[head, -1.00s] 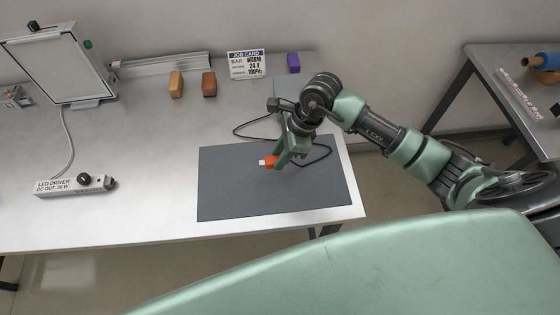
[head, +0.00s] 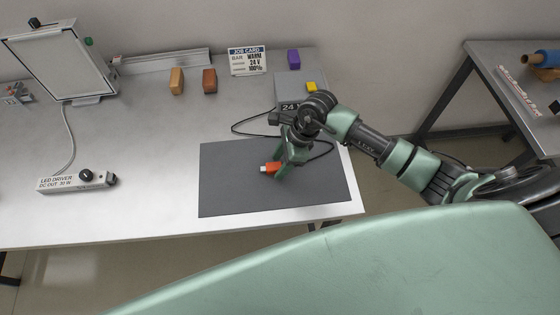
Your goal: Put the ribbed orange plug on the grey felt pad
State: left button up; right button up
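The orange plug (head: 267,168) has a pale tip pointing left. It is held in my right gripper (head: 282,167), whose fingers are shut around its right part. The gripper points down over the dark grey felt pad (head: 230,195), near the pad's middle. The plug is over the pad; I cannot tell whether it touches it. The plug's right end is hidden by the fingers, and its ribs are too small to make out. My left gripper is not in view.
A black cord (head: 243,134) loops behind the pad. A grey unit (head: 288,88) with a yellow part stands behind my arm, partly hidden. A job card (head: 247,62) and coloured blocks (head: 209,80) stand at the back. An LED driver (head: 75,182) lies left. The table's middle is clear.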

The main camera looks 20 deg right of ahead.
jog(key=shift+r, duration=0.1)
jog(key=shift+r, duration=0.2)
jog(key=b+v, duration=0.3)
jog(key=v, duration=0.8)
jog(key=shift+d+r+b, duration=0.15)
jog(key=shift+r+b, duration=0.2)
jog(key=shift+b, duration=0.05)
